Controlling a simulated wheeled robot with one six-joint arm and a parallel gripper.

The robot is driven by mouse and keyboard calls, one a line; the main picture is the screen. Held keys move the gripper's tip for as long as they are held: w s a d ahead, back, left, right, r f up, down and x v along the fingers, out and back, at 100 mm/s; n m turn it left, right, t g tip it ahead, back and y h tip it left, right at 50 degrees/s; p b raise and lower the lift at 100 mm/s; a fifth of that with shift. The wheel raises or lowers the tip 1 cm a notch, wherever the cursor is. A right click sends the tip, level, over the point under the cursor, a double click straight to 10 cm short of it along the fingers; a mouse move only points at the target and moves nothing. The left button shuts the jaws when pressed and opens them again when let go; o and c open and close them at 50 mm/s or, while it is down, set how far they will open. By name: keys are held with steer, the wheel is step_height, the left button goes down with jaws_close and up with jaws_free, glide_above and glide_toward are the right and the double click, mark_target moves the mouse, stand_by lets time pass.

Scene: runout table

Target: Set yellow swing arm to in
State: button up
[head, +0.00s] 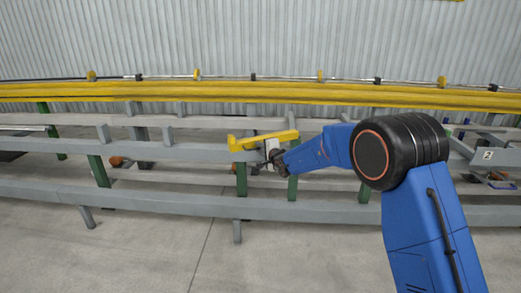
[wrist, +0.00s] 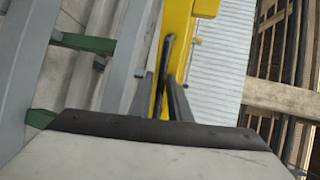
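The yellow swing arm (head: 264,140) lies roughly level above the grey rails in the head view, with a short upturned piece at its left end. My gripper (head: 270,150) is at the middle of the arm, on its near side. In the wrist view the yellow swing arm (wrist: 173,38) runs up the picture beyond my gripper (wrist: 160,82). The two fingers stand apart, with yellow showing between them.
Grey rails (head: 150,198) on green posts (head: 98,171) run across below the swing arm. A long yellow beam (head: 130,93) runs behind it, before a corrugated wall (head: 230,35). A grey tray marked 2 (head: 487,155) is at the right. The floor in front is clear.

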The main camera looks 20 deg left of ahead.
steer(key=v, duration=1.7)
steer(key=shift+s, duration=0.2)
steer(key=shift+d, duration=0.1)
